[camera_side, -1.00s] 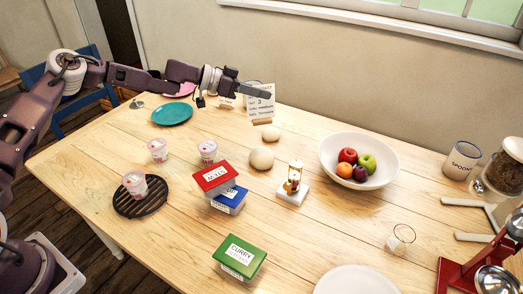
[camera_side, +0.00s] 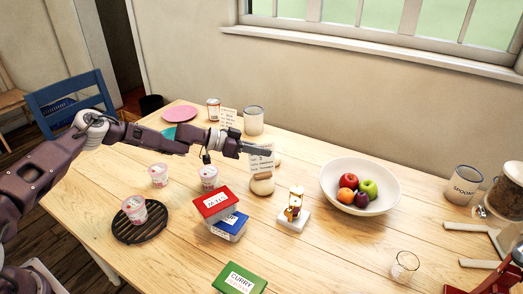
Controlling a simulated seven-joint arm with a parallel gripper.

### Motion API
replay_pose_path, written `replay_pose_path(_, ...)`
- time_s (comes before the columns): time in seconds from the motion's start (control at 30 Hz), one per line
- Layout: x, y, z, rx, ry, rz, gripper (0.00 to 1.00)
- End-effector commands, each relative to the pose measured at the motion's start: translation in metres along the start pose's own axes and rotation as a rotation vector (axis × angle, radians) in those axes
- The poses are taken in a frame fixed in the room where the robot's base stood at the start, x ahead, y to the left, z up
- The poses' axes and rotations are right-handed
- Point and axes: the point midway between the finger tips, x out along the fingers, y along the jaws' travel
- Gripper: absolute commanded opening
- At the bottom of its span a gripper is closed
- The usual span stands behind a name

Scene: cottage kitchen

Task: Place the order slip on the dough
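The order slip (camera_side: 262,159) is a white printed card upright in a small wooden base. My gripper (camera_side: 257,150) is at the top of the card and appears shut on it. The slip's base overlaps the top of the front dough ball (camera_side: 262,186), a pale round lump on the table; I cannot tell whether they touch. A second dough ball (camera_side: 278,161) lies just behind, partly hidden by the slip.
An hourglass (camera_side: 294,205) and a fruit bowl (camera_side: 335,201) are to the right. Yogurt cups (camera_side: 209,178) stand to the left. Another card (camera_side: 228,117) and a canister (camera_side: 253,121) stand behind.

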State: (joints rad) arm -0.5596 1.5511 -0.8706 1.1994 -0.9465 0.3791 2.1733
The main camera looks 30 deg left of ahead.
Motion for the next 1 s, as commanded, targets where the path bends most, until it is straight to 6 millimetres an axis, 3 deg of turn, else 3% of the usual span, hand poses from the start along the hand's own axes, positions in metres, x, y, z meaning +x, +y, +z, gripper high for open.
replay_pose_path(0.07, 0.000, 0.000, 0.000, 0.000, 0.000, 0.000, 0.24)
replay_pose_path(0.43, -0.003, 0.001, -0.003, 0.000, -0.001, 0.000, 0.24)
replay_pose_path(0.8, -0.085, -0.001, -0.003, -0.001, 0.000, -0.002, 0.24)
replay_pose_path(1.0, -0.115, 0.000, -0.003, 0.000, 0.000, -0.001, 0.24)
